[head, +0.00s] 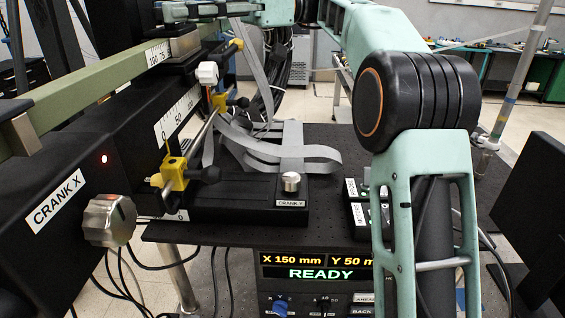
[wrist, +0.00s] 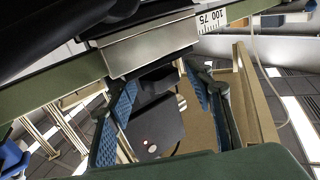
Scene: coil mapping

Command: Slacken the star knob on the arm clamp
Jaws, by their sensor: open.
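No star knob can be made out clearly on an arm clamp. In the wrist view my gripper (wrist: 161,80) is open, with its two blue-padded fingers apart. A dark part (wrist: 155,84) shows between the fingertips, below a bright metal block (wrist: 150,45) on the green beam; I cannot tell if it is the knob or if it is touched. In the head view the metal block (head: 184,45) sits on the green beam (head: 95,88) near the 100–75 scale. My fingers are not clear there; my teal wrist parts are at the top edge above the block.
A silver crank knob (head: 108,220) labelled CRANK X projects at the left. Yellow stops (head: 173,173) with dark knobs sit on a rod beside the black rail. A display (head: 315,267) reads X 150 mm, Y 50 m, READY. The black perforated table (head: 330,200) has some bare room.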

